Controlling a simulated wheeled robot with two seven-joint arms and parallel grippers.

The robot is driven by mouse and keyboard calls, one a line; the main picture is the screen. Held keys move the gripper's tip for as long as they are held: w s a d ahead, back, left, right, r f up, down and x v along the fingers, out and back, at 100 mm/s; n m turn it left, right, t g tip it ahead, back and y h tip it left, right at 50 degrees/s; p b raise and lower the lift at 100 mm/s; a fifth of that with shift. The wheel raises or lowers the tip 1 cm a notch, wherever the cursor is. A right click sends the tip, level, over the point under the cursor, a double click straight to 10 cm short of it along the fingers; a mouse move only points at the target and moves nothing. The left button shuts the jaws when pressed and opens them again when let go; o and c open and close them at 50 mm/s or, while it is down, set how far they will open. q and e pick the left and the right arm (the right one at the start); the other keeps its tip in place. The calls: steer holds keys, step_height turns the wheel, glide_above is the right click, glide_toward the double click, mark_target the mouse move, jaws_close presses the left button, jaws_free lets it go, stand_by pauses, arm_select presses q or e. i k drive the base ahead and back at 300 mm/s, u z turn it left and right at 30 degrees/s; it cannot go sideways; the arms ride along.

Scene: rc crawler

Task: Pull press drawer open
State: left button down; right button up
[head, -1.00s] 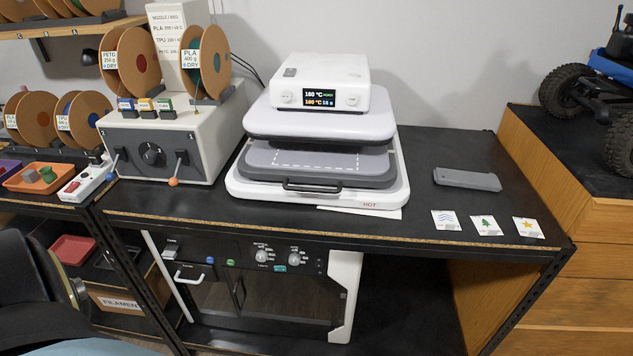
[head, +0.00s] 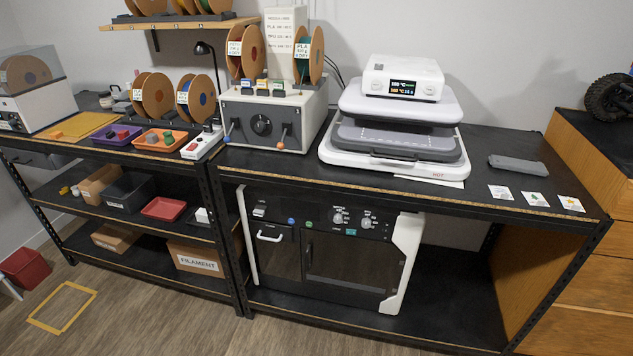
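The heat press (head: 392,168) stands on the black workbench right of the middle in the head view. Its white control head (head: 403,78) with a lit display sits on top of a light grey upper plate (head: 398,103). Below that is the grey lower drawer (head: 390,143), with a dark handle (head: 381,159) at its front. The drawer appears to sit under the upper plate, with its front edge showing. Neither of my grippers is in view.
A grey box with levers and filament spools (head: 263,125) stands left of the press. Cards (head: 536,198) and a grey flat object (head: 518,166) lie to the right. A black printer-like machine (head: 330,250) is on the shelf below. Open floor shows at lower left.

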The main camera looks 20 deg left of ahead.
mark_target(382, 140)
steer(key=u, duration=2.65)
steer(key=i, duration=0.15)
steer(key=z, duration=1.7)
steer(key=i, duration=1.05)
steer(key=z, duration=0.6)
